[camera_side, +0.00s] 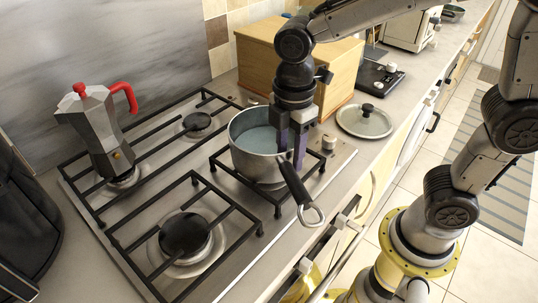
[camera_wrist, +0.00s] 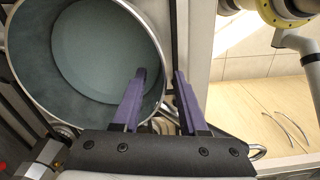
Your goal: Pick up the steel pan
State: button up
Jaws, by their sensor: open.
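The steel pan (camera_side: 250,165) stands upright on the front right burner of the hob in the side view, its black handle (camera_side: 294,184) pointing to the front. The wrist view looks down into the pan (camera_wrist: 85,50), which appears empty. My gripper (camera_side: 292,158) is at the pan's rim on the handle side, pointing down. In the wrist view my gripper (camera_wrist: 161,76) is open, with the left purple finger inside the pan and the right one outside. The rim passes between them. Whether either finger touches the wall cannot be told; the handle is mostly hidden there.
A moka pot (camera_side: 100,128) with a red handle stands on the back left burner. Black grates (camera_side: 150,160) surround the pan. A wooden box (camera_side: 335,75) is close behind it, and a glass lid (camera_side: 364,121) lies on the counter to the right. The front left burner (camera_side: 185,234) is empty.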

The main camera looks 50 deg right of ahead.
jog(key=shift+f, duration=0.3)
grip_shut()
jog(key=shift+s+f, duration=0.1)
jog(key=shift+s, duration=0.05)
dwell(1.0)
